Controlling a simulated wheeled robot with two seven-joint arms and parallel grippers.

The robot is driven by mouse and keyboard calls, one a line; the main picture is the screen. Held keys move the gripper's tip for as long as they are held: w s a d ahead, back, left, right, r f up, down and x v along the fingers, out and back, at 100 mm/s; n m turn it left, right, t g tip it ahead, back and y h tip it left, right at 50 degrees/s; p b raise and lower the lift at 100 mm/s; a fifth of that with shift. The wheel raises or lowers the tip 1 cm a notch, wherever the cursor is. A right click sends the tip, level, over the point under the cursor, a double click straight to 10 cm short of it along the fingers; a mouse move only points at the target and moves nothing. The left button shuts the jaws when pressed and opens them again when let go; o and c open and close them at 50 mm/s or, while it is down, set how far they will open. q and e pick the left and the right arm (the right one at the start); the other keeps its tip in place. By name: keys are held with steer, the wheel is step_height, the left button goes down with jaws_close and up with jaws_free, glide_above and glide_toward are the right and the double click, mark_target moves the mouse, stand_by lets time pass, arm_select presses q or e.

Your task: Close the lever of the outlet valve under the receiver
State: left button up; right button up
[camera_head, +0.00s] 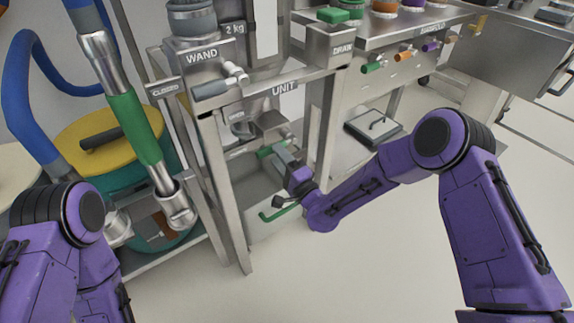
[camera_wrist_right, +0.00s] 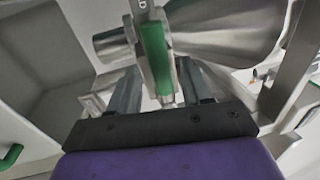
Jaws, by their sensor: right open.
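The outlet valve's green lever (camera_wrist_right: 154,55) shows in the right wrist view, in front of the metal valve body and the receiver's metal cone (camera_wrist_right: 225,35). My right gripper (camera_wrist_right: 160,88) is open, with one finger on each side of the lever; whether either finger touches it I cannot tell. In the head view the green lever (camera_head: 265,152) is a small patch under the receiver (camera_head: 268,124), below the UNIT label. My right gripper (camera_head: 279,152) reaches it from the right and partly hides the valve. My left arm shows at lower left; its gripper is not visible.
Frame posts (camera_head: 222,185) stand left of the valve. A green bin handle (camera_head: 278,213) lies below my right gripper. A wand with a green grip (camera_head: 134,126) and a yellow-lidded drum (camera_head: 95,135) stand at left. The floor at lower middle is clear.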

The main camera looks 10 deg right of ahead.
steer(key=v, duration=0.6)
steer(key=shift+s+d, duration=0.15)
steer(key=shift+s, duration=0.15)
steer(key=shift+f, duration=0.1)
